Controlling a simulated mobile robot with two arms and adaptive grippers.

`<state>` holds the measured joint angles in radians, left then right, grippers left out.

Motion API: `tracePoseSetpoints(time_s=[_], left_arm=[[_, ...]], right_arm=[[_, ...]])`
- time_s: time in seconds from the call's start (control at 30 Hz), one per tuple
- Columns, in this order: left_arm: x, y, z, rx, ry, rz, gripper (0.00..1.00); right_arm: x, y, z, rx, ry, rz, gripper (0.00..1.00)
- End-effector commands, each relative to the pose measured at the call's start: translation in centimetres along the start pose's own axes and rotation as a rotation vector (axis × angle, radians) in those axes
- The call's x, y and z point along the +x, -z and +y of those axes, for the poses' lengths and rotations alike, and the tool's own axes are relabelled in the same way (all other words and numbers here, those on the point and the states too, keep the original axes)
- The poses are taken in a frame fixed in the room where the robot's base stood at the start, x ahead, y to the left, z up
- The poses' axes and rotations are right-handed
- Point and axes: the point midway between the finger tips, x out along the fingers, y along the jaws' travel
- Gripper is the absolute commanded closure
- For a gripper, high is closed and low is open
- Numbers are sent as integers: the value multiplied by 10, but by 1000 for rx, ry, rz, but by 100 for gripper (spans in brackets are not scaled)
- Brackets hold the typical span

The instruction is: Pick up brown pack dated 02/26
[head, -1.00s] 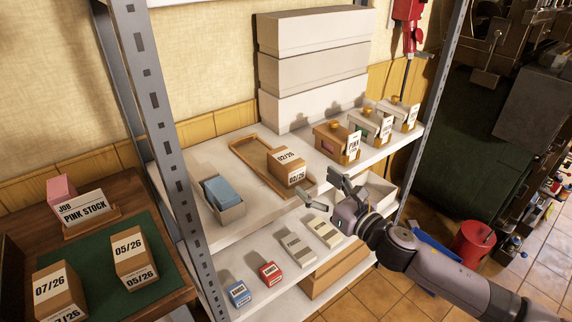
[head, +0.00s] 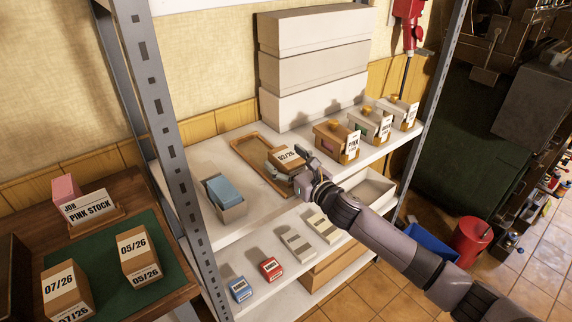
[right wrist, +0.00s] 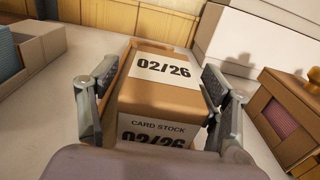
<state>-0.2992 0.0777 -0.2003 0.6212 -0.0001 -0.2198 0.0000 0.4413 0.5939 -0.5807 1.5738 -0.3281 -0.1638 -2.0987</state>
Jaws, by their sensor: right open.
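The brown pack dated 02/26 (head: 286,157) sits at the front end of the wooden tray (head: 247,150) on the upper shelf. In the right wrist view the pack (right wrist: 158,95) shows its 02/26 label on top and a card stock label in front. My right gripper (head: 289,174) is open at the pack, its wrist covering the pack's front. In the right wrist view its fingers (right wrist: 160,100) stand on either side of the pack, with a visible gap at the right; contact at the left is unclear. My left gripper is not in view.
A grey bin with blue contents (head: 223,193) stands left of the tray. Small brown and white boxes (head: 337,140) line the shelf at right. Large boxes (head: 312,75) are stacked behind. Packs dated 05/26 (head: 138,254) and 07/26 (head: 66,288) stand on the green mat at left.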

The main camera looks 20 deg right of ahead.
Motion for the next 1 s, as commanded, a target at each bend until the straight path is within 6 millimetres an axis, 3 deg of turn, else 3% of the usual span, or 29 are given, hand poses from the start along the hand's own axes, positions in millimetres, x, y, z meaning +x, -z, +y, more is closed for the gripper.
tracePoseSetpoints(time_s=[0.17,1.0], left_arm=[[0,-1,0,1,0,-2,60],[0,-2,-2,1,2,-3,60]], right_arm=[[0,0,0,0,0,0,28],[0,0,0,0,0,0,84]])
